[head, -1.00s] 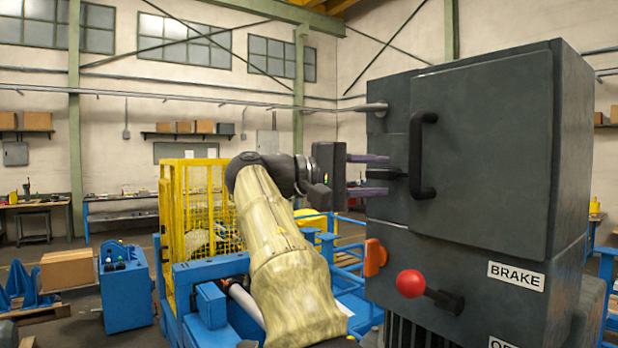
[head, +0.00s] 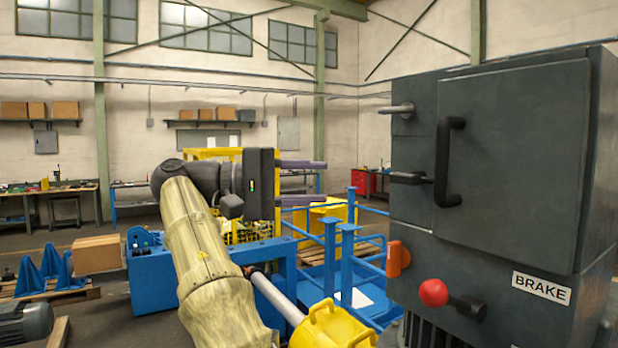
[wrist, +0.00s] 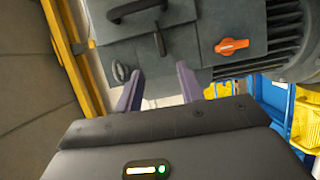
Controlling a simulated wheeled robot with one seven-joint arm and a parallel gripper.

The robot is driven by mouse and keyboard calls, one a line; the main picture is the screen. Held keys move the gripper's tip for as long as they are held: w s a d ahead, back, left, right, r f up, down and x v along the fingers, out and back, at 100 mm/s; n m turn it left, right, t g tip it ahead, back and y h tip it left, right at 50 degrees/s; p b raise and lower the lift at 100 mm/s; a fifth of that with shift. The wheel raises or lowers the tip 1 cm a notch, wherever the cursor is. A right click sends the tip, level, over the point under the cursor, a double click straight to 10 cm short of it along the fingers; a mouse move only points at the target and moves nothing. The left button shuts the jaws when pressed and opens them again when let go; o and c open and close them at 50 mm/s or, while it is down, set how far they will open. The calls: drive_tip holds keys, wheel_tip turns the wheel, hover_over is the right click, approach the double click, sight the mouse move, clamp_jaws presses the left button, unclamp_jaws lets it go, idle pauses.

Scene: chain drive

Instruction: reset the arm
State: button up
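My gripper (head: 301,181) is in the middle of the head view, with its two purple fingers pointing right toward the dark grey cabinet. The fingers are spread apart with nothing between them. They are clear of the cabinet (head: 510,170), with a gap before its black latch (head: 408,178). In the wrist view the fingers (wrist: 158,92) show apart, with the cabinet's face (wrist: 190,45) beyond them. My arm reaches up from the bottom of the head view in its yellowish sleeve.
The cabinet has a black handle (head: 448,162), a red-knobbed lever (head: 433,292) and an orange switch (head: 397,258). Blue railings (head: 330,255) and a yellow round part (head: 333,325) lie between arm and cabinet. A cardboard box (head: 97,254) stands at left. Open floor shows at left.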

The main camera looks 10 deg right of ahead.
drive_tip(key=w+d+f+n+t+y, duration=0.3)
drive_tip(key=w+d+f+n, duration=0.3)
drive_tip(key=w+d+f, duration=0.4)
wheel_tip(320, 180, down, 15)
drive_tip(key=d+n+y, duration=0.1)
drive_tip(key=d+y, duration=0.1)
drive_tip(key=y, duration=0.3)
drive_tip(key=s+a+f+y+b, duration=0.1)
drive_tip(key=s+f+y, duration=0.55)
drive_tip(key=f, duration=0.95)
drive_tip(key=s+a+f+m+y, duration=0.1)
drive_tip(key=s+a+f+m, duration=0.1)
drive_tip(key=s+f, duration=0.4)
drive_tip(key=s+a+f+m+y, duration=0.2)
drive_tip(key=s+f+m, duration=0.2)
drive_tip(key=s, duration=0.9)
wheel_tip(320, 180, down, 2)
drive_tip(key=shift+s+a+f+m+b, duration=0.25)
drive_tip(key=shift+s+a+m+b, duration=0.05)
drive_tip(key=shift+m+b, duration=0.15)
drive_tip(key=shift+y, duration=0.25)
